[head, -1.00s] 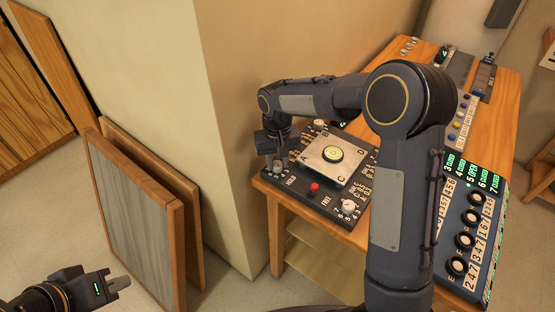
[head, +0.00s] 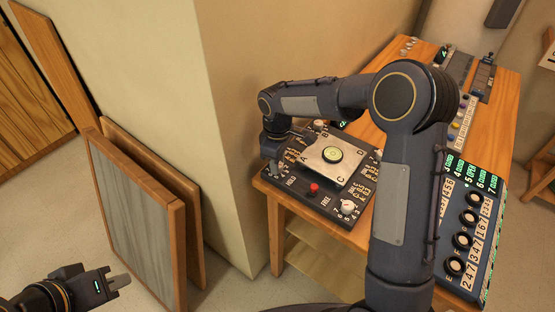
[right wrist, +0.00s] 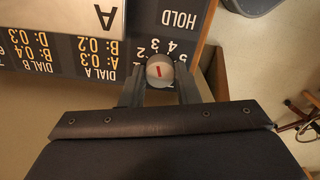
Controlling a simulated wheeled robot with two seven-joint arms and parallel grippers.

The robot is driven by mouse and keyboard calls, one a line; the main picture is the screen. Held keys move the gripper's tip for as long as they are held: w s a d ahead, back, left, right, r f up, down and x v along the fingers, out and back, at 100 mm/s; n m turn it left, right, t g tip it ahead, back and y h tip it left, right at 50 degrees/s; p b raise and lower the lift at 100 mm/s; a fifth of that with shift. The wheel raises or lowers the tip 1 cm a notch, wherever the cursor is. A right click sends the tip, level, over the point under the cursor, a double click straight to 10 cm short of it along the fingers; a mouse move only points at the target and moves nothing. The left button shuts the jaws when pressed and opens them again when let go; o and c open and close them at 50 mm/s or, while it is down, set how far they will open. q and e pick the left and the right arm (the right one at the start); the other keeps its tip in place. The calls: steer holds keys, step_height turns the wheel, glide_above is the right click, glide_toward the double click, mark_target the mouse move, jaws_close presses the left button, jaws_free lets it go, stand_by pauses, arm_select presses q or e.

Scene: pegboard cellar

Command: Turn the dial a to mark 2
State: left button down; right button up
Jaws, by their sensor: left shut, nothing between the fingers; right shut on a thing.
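The dark panel (head: 330,210) lies on the wooden table and bears a silver plate (head: 352,172) lettered A to D, with a green bubble level on it. Dial a appears to be the pale round knob (right wrist: 160,71) with a red line, near the plate's A corner. Numbers 5, 4, 3 and 2 show beside it; I cannot tell which the line marks. My right gripper (right wrist: 160,90) is shut on this knob, a finger at each side; the head view shows it (head: 274,170) at the panel's left corner. My left gripper (head: 122,282) is shut and empty, far from the table.
A red button (head: 314,188) and another white dial (head: 348,207) sit on the panel's front. A dark console (head: 470,230) with several black knobs stands at the right. Framed boards (head: 135,215) lean by the wall corner. My right arm hides part of the table.

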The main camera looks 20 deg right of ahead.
steer(key=n, duration=0.4)
steer(key=shift+r+n+p, duration=0.1)
steer(key=shift+n+p, duration=0.2)
steer(key=shift+p, duration=0.05)
steer(key=shift+n+p, duration=0.3)
steer(key=shift+n, duration=1.3)
steer(key=o, duration=1)
steer(key=shift+c, duration=0.2)
step_height(320, 180, up, 8)
steer(key=shift+f+b, duration=0.25)
steer(key=shift+b, duration=0.05)
steer(key=shift+r, duration=0.1)
